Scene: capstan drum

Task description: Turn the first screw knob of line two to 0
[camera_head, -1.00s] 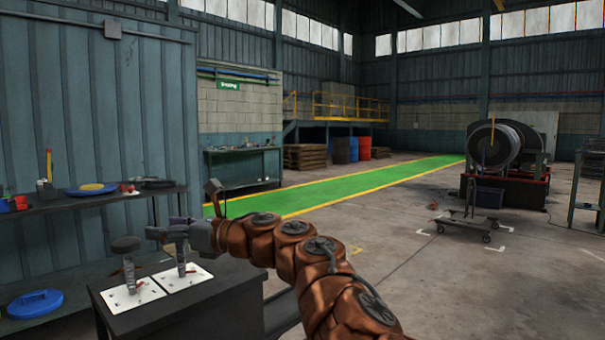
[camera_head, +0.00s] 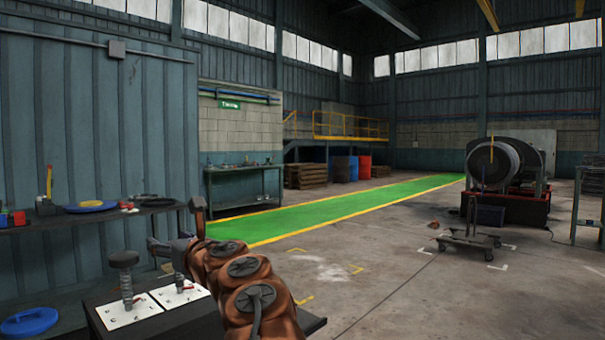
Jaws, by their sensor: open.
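Two white plates lie side by side on a dark table (camera_head: 180,322) at the lower left. The left plate (camera_head: 122,316) bears an upright screw (camera_head: 127,285) with a round, dark grey knob (camera_head: 123,259) on top. The right plate (camera_head: 185,297) bears a second upright screw (camera_head: 179,282), whose top is hidden by my gripper and arm. My gripper (camera_head: 160,246) is open at the right screw's upper part, to the right of the left knob. I cannot tell whether it touches anything. Any marks on the plates are too small to read.
A blue lid (camera_head: 29,322) lies lower left. A cart (camera_head: 470,240) and a large drum (camera_head: 495,165) stand at right.

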